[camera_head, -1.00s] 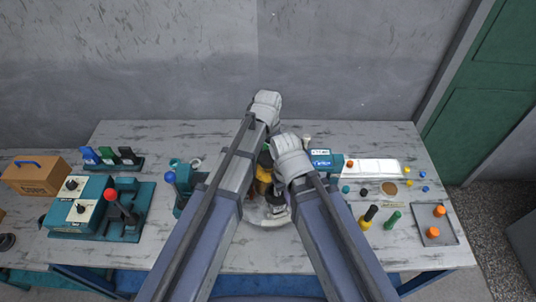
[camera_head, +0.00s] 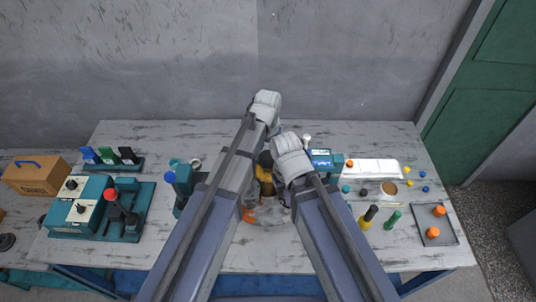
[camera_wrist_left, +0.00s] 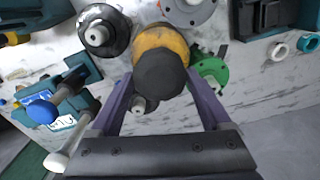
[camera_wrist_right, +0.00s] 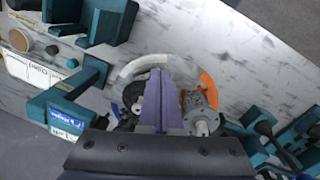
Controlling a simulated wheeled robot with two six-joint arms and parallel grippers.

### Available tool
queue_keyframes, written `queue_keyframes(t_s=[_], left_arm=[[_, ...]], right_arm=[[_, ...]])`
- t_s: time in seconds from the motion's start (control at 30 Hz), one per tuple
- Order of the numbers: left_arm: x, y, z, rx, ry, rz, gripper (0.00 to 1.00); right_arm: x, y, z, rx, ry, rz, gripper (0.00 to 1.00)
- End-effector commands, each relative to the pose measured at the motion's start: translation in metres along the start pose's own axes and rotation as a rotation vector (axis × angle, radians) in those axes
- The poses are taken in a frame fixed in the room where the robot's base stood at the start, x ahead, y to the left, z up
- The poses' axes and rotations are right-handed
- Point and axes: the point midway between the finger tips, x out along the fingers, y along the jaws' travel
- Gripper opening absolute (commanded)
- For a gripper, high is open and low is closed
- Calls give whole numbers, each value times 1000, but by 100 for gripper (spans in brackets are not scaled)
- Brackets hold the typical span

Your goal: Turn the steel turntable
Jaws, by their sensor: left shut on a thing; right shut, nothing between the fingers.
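The steel turntable (camera_head: 271,217) is a pale round plate at the middle of the bench, partly hidden by my arms. In the right wrist view its pale rim (camera_wrist_right: 134,69) curves past my right gripper (camera_wrist_right: 160,74), with an orange part (camera_wrist_right: 209,92) on its right side. My right gripper is shut with nothing in it, its tips over the turntable; contact is unclear. My left gripper (camera_wrist_left: 158,88) is shut on a yellow cylinder with a black top (camera_wrist_left: 160,72), which also shows in the head view (camera_head: 264,174). Its base is hidden.
A teal switch box (camera_head: 80,212) and a cardboard box (camera_head: 36,175) stand on the left. A teal fixture (camera_head: 322,160), a white tray (camera_head: 373,169), two screwdrivers and a grey tray (camera_head: 434,226) lie on the right. The front bench strip is mostly clear.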

Motion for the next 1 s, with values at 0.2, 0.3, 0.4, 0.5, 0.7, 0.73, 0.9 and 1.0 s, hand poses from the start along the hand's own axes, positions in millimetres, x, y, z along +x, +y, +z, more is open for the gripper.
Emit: queue_keyframes(t_s=[0.2,0.3,0.4,0.5,0.7,0.73,0.9,1.0], left_arm=[[0,0,0,-109,-1,1,0],[0,0,0,-158,-1,0,0],[0,0,0,-209,-1,0,0],[0,0,0,-258,-1,0,0],[0,0,0,-359,-1,0,0],[0,0,0,-373,-1,0,0],[0,0,0,-458,-1,0,0],[0,0,0,-507,-1,0,0]], right_arm=[[0,0,0,0,0,0,0],[0,0,0,0,0,0,0],[0,0,0,0,0,0,0],[0,0,0,0,0,0,0],[0,0,0,0,0,0,0],[0,0,0,0,0,0,0],[0,0,0,0,0,0,0],[0,0,0,0,0,0,0]])
